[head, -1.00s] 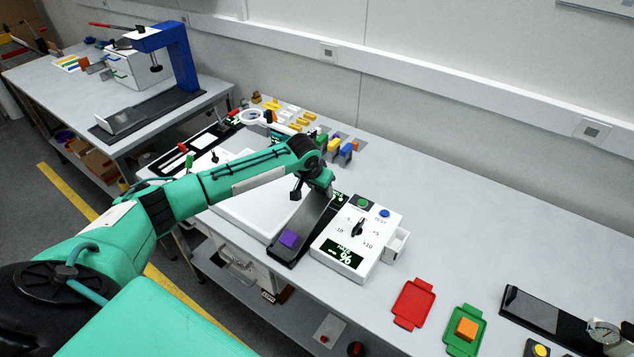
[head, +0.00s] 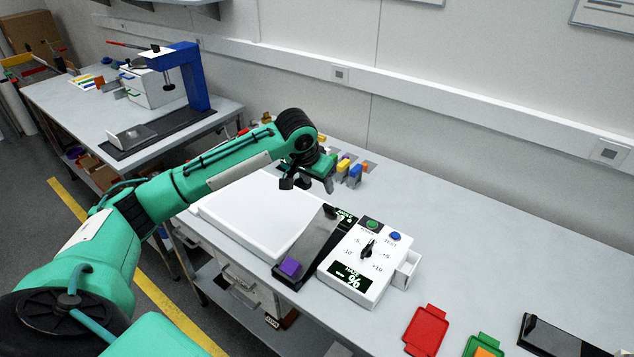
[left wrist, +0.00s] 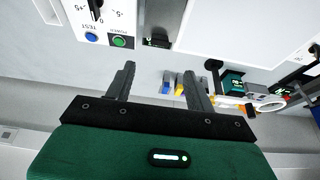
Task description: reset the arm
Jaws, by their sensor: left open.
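My left arm reaches in from the left in the head view. Its gripper (head: 310,184) hangs above the bench, over the back edge of the white panel (head: 248,215) and left of the white control box (head: 362,262). In the left wrist view, the two fingers of the left gripper (left wrist: 157,85) stand apart with nothing between them touching. Bench and small blocks show far below the fingers. The right gripper is in neither view.
Yellow and blue blocks (head: 354,171) stand behind the gripper. A red tray (head: 426,331) lies at the front right. The back right of the bench (head: 480,240) is clear.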

